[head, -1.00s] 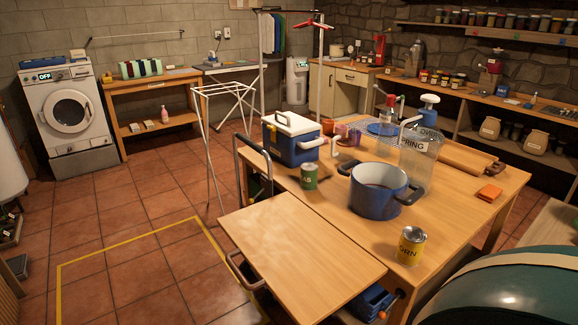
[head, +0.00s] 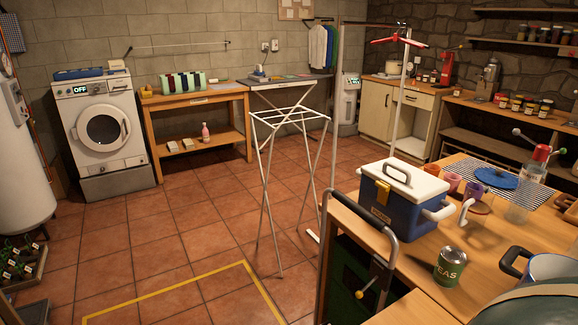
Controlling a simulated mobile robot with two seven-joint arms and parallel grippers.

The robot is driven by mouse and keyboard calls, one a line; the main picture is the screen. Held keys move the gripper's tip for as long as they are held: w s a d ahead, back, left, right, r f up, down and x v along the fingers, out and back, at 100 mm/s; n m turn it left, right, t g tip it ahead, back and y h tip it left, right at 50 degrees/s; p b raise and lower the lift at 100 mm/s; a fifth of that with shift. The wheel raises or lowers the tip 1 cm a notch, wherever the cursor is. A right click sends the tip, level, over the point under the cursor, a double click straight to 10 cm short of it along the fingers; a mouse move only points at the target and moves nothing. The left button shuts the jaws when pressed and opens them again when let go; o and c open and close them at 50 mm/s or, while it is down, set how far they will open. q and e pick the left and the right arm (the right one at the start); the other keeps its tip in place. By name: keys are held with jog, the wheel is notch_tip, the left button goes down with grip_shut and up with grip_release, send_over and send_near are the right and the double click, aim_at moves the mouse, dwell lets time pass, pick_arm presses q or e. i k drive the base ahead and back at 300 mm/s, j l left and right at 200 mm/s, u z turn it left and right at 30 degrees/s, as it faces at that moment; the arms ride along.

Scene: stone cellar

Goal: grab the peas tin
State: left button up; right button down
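The peas tin (head: 450,266) is a green can with a silver top and pale lettering, of which "EAS" can be read. It stands upright on the wooden table at the lower right, in front of the blue and white cool box (head: 401,202). A blue pot (head: 548,267) stands to its right, cut off by the picture edge. Nothing touches the tin that I can see. Neither of my grippers shows in this view.
A dark curved handle (head: 358,222) rises at the table's left end. A white folding rack (head: 290,125) stands on the tiled floor. The floor to the left is mostly clear.

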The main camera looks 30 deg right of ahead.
aim_at(452, 261)
jog(key=i, duration=1.65)
jog(key=i+j+z, duration=0.1)
jog(key=i+z, duration=0.35)
jog(key=i+j+z, duration=0.2)
jog(key=i+z, duration=0.25)
jog(key=z, duration=3.5)
